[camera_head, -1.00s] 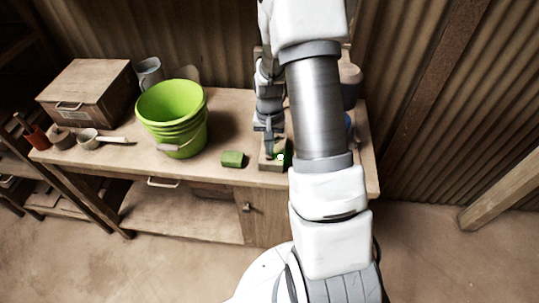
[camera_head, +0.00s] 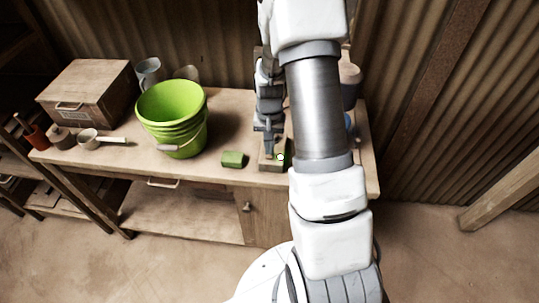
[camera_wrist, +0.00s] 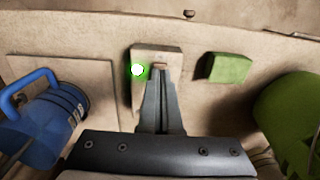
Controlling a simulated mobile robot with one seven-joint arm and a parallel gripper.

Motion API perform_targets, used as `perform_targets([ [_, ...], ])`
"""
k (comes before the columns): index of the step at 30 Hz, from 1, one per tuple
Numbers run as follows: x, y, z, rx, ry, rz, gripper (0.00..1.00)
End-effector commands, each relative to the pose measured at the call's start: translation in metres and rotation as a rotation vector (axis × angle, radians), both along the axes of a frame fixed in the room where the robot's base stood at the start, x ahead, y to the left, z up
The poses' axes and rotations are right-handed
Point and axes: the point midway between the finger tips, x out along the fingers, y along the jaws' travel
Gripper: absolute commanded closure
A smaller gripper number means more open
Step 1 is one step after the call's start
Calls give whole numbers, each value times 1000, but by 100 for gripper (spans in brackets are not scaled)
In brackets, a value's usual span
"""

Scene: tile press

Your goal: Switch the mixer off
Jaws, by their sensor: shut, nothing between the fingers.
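A small pale switch box (camera_wrist: 145,60) stands on the bench with a round white lamp (camera_wrist: 138,70) ringed by a green glow. The lamp also shows in the head view (camera_head: 281,157). A small brown piece (camera_wrist: 160,65), perhaps the switch, shows on the box's top right at my fingertips. My gripper (camera_wrist: 160,72) is shut and empty, pointing down at the box; whether it touches cannot be told. In the head view my gripper (camera_head: 269,150) is over the box (camera_head: 268,164). I cannot make out the mixer's body for certain.
A green block (camera_head: 232,159) lies left of the switch box. A lime bucket (camera_head: 172,115) stands farther left, by a wooden chest (camera_head: 88,92). A blue jug (camera_wrist: 52,115) shows at left in the wrist view. The bench front (camera_head: 205,172) is mostly clear.

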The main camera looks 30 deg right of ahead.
Motion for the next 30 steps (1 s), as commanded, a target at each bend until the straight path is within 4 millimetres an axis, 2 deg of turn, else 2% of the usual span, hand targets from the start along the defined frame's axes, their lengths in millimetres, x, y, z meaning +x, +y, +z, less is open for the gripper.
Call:
perform_targets([
  [30, 0, 0, -8, 0, 0, 0, 100],
])
